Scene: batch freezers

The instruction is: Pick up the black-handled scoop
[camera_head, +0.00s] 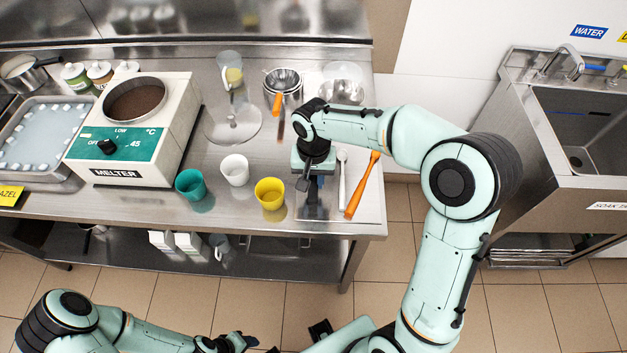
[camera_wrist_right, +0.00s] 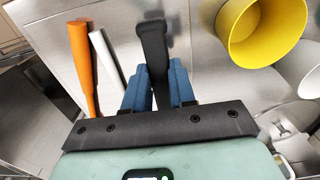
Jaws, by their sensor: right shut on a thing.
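The black-handled scoop (camera_wrist_right: 152,42) shows in the right wrist view, its black handle running up from between the blue fingers of my right gripper (camera_wrist_right: 157,80). My right gripper is shut on this handle. In the head view my right gripper (camera_head: 313,205) points down at the steel counter's front right part, and the scoop is mostly hidden by the gripper and arm there. My left gripper (camera_head: 232,343) is low at the bottom edge of the head view, away from the counter; its jaws are too unclear to read.
Right of my right gripper lie a white utensil (camera_head: 342,178) and an orange spatula (camera_head: 361,186). A yellow cup (camera_head: 270,194), white cup (camera_head: 235,169) and teal cup (camera_head: 190,185) stand to its left. The melter (camera_head: 128,138) is farther left; a sink (camera_head: 585,125) is at right.

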